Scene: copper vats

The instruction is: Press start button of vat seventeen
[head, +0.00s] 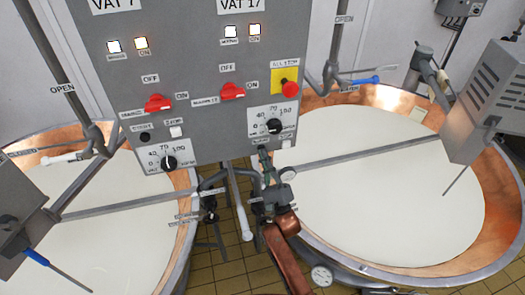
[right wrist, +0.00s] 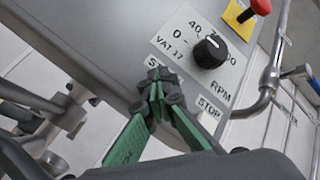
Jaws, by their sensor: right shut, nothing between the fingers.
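The grey control panel (head: 200,60) has a VAT 17 section on its right side. Its speed knob (head: 274,126) also shows in the right wrist view (right wrist: 210,50). Below the knob, the white stop button (head: 287,144) shows beside my right gripper (head: 264,153), and also in the wrist view (right wrist: 207,121). My right gripper (right wrist: 157,77) is shut and empty, its green fingers together at the panel's lower edge, over the start label. The start button is hidden behind the fingertips. I cannot tell whether they touch it. My left gripper is not in view.
A yellow plate with a red all-stop button (head: 289,88) sits above the knob. The red VAT 17 switch (head: 232,91) is to its left. Vats of white liquid stand left (head: 100,210) and right (head: 380,190). Pipes (head: 215,180) run below the panel.

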